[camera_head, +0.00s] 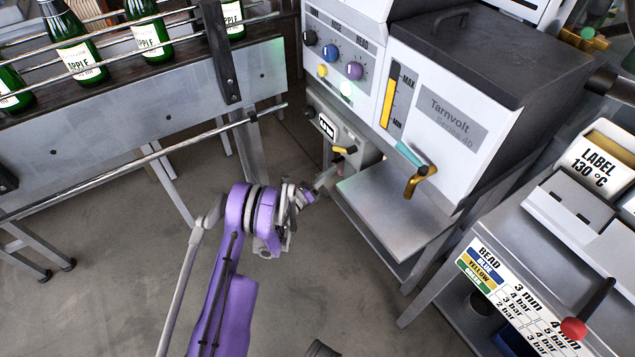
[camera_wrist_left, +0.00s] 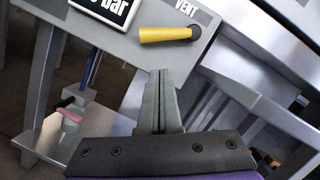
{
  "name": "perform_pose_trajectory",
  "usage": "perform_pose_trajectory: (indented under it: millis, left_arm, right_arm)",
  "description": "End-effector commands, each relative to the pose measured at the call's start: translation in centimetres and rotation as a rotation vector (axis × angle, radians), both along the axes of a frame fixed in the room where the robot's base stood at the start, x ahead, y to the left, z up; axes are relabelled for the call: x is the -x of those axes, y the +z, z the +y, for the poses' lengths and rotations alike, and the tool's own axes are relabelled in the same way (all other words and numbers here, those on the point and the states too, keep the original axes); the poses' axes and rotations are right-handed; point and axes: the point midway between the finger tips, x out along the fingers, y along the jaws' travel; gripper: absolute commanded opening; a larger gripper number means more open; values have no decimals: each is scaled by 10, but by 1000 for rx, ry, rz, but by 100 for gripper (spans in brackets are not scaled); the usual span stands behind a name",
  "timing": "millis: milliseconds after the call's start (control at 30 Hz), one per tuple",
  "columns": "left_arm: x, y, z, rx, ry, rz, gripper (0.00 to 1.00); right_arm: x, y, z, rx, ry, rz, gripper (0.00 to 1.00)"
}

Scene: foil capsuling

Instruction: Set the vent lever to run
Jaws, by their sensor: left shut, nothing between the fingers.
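The vent lever (camera_head: 344,150) is a short yellow handle on the grey panel (camera_head: 352,133) low at the machine's front. In the left wrist view the lever (camera_wrist_left: 165,34) lies nearly level, its pivot at the right end, just below the word VENT. My left gripper (camera_head: 333,173) is in front of the panel, just below the lever. In the left wrist view its fingers (camera_wrist_left: 160,78) are shut and empty, with a gap showing between their tips and the lever. No run marking is readable. My right gripper is not in view.
A bar readout (camera_head: 327,127) sits beside the lever. The white Tarnvolt tank (camera_head: 445,120) with a brass tap (camera_head: 418,181) stands to the right, above a grey shelf (camera_head: 385,215). A bottle conveyor (camera_head: 130,120) with a rail runs along the left. The floor between is clear.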

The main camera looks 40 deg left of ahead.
Motion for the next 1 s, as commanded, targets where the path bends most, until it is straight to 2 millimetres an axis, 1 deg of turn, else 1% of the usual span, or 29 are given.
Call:
perform_pose_trajectory:
  millis: [33,100,300,767,1000]
  left_arm:
    - [-6,7,3,0,1,0,0]
    - [-13,15,6,0,1,0,0]
    - [-23,27,9,0,1,1,0]
    - [-25,28,10,-3,1,-1,0]
    - [-26,30,13,-50,1,-20,0]
  right_arm:
    - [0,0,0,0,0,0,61]
    - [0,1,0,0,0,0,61]
    - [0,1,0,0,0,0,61]
    - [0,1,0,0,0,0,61]
    - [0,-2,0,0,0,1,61]
